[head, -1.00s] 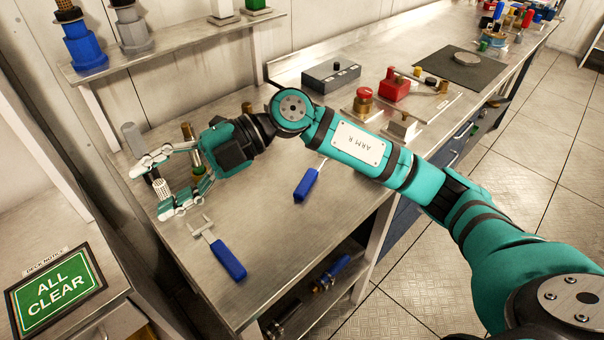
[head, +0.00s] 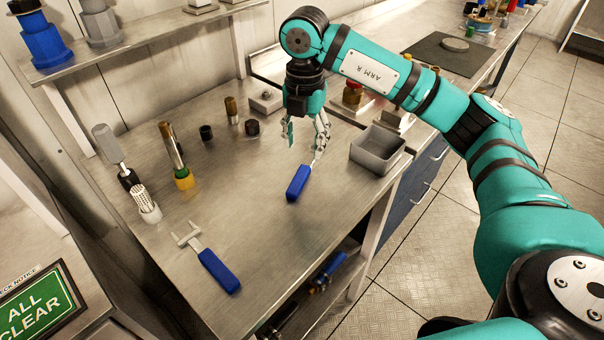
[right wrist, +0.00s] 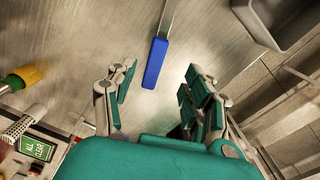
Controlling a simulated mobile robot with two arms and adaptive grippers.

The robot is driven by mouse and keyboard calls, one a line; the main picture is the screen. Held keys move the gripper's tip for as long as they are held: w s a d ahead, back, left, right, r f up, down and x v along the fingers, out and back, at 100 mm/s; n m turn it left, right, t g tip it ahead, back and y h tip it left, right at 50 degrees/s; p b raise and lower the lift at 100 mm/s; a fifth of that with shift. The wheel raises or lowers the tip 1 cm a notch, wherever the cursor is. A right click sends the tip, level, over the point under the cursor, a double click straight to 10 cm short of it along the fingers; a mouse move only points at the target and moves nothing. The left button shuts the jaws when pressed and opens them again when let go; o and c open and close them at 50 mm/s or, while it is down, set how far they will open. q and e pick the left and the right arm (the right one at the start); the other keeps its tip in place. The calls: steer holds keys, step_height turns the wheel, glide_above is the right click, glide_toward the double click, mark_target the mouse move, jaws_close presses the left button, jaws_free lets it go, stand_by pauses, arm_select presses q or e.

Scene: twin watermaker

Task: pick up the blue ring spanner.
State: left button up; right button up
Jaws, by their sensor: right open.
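A blue-handled tool (head: 298,183) lies on the steel bench, with a thin metal shaft running toward my right gripper; its head is hidden in the head view, so I cannot confirm a ring. In the right wrist view its blue handle (right wrist: 155,63) lies ahead of and between the open fingers, and the shaft leaves the top edge. A second blue-handled tool (head: 219,270) with a forked metal head lies nearer the front of the bench. My right gripper (head: 305,148) points down, open and empty, over the first tool's shaft end. My left gripper is not in view.
A grey open tray (head: 378,150) stands right of the gripper at the bench edge. A brass rod with a yellow collar (head: 180,165), a white ribbed cylinder (head: 146,207) and small black caps stand to the left. The bench between the two blue tools is clear.

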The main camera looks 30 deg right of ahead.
mark_target(302, 172)
step_height(302, 172, down, 3)
steer(key=shift+w+a+f+p, duration=0.15)
steer(key=shift+f+p, duration=0.65)
steer(key=shift+f, duration=1.9)
jaws_close()
